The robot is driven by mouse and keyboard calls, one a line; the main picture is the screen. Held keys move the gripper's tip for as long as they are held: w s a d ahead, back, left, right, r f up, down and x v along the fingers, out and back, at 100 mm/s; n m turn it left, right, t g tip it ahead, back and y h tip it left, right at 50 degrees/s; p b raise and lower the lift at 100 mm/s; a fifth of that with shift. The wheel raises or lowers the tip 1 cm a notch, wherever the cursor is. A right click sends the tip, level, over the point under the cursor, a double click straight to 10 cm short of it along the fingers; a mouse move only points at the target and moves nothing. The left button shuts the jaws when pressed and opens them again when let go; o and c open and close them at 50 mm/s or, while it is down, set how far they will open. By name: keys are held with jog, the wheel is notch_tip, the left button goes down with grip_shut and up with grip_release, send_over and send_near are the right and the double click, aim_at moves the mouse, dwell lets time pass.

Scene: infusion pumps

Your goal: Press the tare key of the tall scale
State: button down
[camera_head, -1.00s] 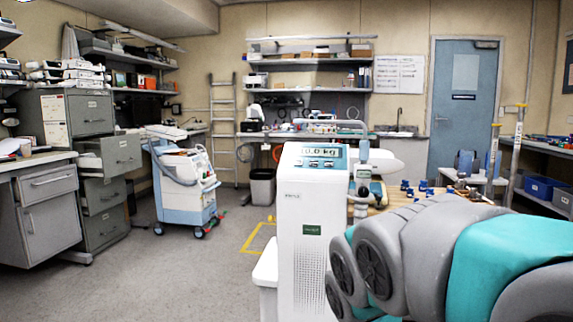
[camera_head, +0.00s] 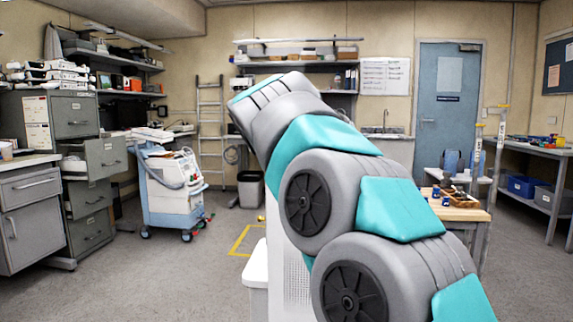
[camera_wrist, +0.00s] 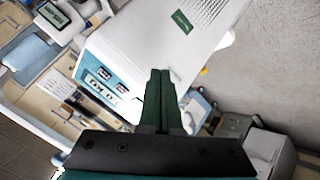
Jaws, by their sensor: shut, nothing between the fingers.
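The tall scale (camera_wrist: 146,34) is a white tower with a green label on its front. Its blue panel shows in the wrist view with the display (camera_wrist: 102,88) and small dark keys (camera_wrist: 104,73) beside it. I cannot read which key is tare. My gripper (camera_wrist: 160,72) is shut and empty, its dark green fingers crossing the view over the scale beside the panel. Whether the fingertips touch it I cannot tell. In the head view my arm hides most of the scale; part of its vented front (camera_head: 294,278) shows, and my fingers are hidden.
A wooden table (camera_head: 462,213) with small blue items stands right of my arm. A white-and-blue cart (camera_head: 170,190) and grey drawers (camera_head: 88,235) are at the left. Open floor lies at left of the scale, with a yellow floor marking (camera_head: 240,240).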

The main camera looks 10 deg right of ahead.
jog(key=w+a+r+m+t+h, duration=0.1)
jog(key=w+r+m+t+h, duration=0.2)
jog(key=r, duration=1)
jog(key=shift+w+a+r, duration=0.2)
jog(key=shift+w+r, duration=0.05)
jog(key=shift+w, duration=0.3)
jog(key=shift+w+d+f+b, duration=0.2)
jog(key=shift+w+f+b, duration=0.45)
jog(key=shift+f, duration=0.7)
jog(key=shift+w+d+f+b, duration=0.15)
jog(key=shift+w+f+b, duration=0.55)
jog(key=shift+f, duration=0.65)
jog(key=shift+w+d+f+b, duration=0.2)
jog(key=shift+w+f+b, duration=0.45)
jog(key=shift+f, duration=0.7)
jog(key=shift+w+d+f+b, duration=0.1)
jog(key=shift+w+f+b, duration=0.1)
jog(key=shift+f+b, duration=0.15)
